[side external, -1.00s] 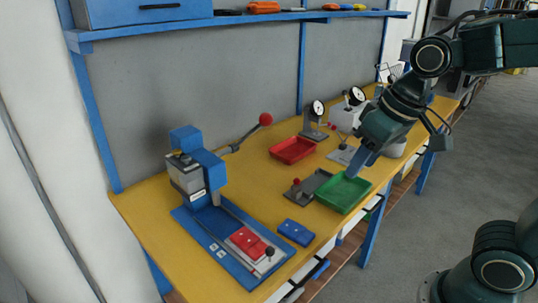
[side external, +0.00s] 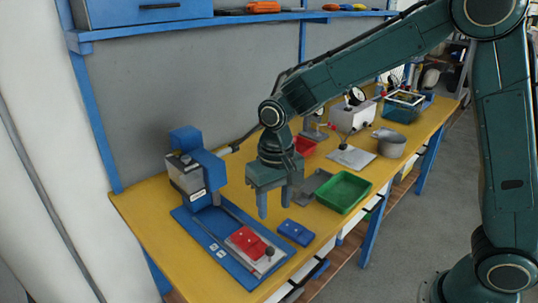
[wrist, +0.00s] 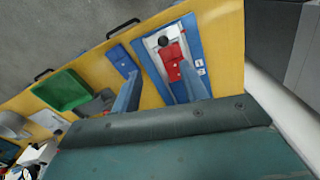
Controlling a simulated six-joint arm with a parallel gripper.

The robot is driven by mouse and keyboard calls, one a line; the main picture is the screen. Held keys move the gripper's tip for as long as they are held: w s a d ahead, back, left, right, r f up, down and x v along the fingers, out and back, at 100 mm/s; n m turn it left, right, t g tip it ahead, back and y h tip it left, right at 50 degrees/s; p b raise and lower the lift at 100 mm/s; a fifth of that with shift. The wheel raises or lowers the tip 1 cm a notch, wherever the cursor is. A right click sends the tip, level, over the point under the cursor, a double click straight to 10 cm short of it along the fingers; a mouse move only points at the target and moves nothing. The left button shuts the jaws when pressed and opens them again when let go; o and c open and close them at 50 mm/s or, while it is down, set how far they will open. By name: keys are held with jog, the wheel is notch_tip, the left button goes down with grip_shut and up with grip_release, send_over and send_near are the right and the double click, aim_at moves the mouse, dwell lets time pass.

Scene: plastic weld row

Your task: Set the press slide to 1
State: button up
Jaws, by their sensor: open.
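The press (side external: 190,175) is a blue and grey machine at the left end of the bench, on a blue base plate (side external: 200,235). Its slide is a pale plate (side external: 238,247) with a red part (side external: 250,241) on it and a black knob (side external: 269,252) at the front end. The slide is at the front of the base, out from under the press head. The wrist view also shows the knob (wrist: 163,41) and red part (wrist: 172,60). My gripper (side external: 274,208) is open and empty, fingers down, above the bench and apart from the slide.
A blue part (side external: 296,232) lies right of the base. A green tray (side external: 343,192), a grey fixture (side external: 312,184) and a red tray (side external: 304,146) stand further right. White labels (side external: 217,250) mark the base's left side; I cannot read them. A shelf (side external: 240,17) runs along the wall.

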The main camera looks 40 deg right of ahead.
aim_at(270, 247)
jog(key=shift+w+a+f, duration=0.3)
jog(key=shift+a+f, duration=0.05)
jog(key=shift+f, duration=0.3)
notch_tip(270, 247, down, 14)
jog(key=shift+r, duration=0.1)
dwell(0.5)
grip_shut()
